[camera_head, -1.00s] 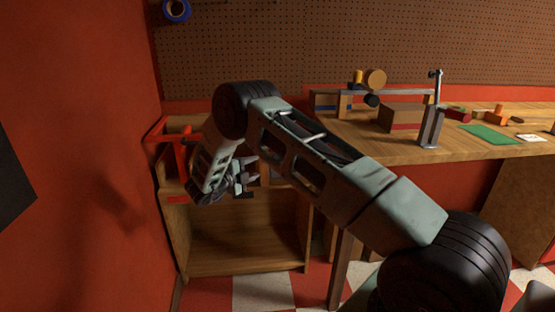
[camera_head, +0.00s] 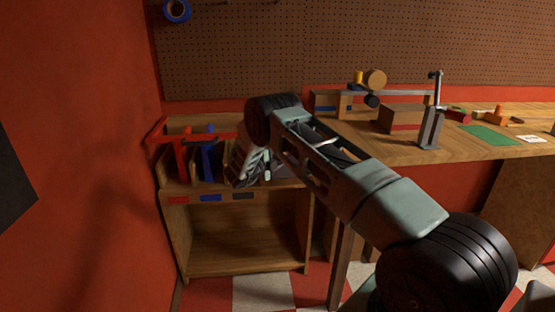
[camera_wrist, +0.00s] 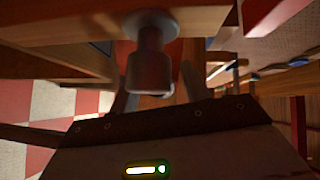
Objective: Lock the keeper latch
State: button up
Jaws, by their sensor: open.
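My gripper (camera_wrist: 155,88) shows in the wrist view with its two dark fingers apart. A grey rounded post with a wider round end (camera_wrist: 150,72) appears between or in front of the fingers, below a wooden edge. I cannot tell whether they touch it, or whether it belongs to the keeper latch. In the head view my arm reaches to the right part of the wooden tool rack, and my gripper is mostly hidden behind my wrist. I cannot pick out the keeper latch for certain in either view.
The wooden rack (camera_head: 243,268) holds a red T-handled tool (camera_head: 181,158) and a blue one (camera_head: 208,160), with coloured labels in front. The workbench (camera_head: 385,152) at right carries a grey upright stand (camera_head: 431,125) and a green mat (camera_head: 490,134). A red wall closes the left.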

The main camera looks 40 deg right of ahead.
grip_shut()
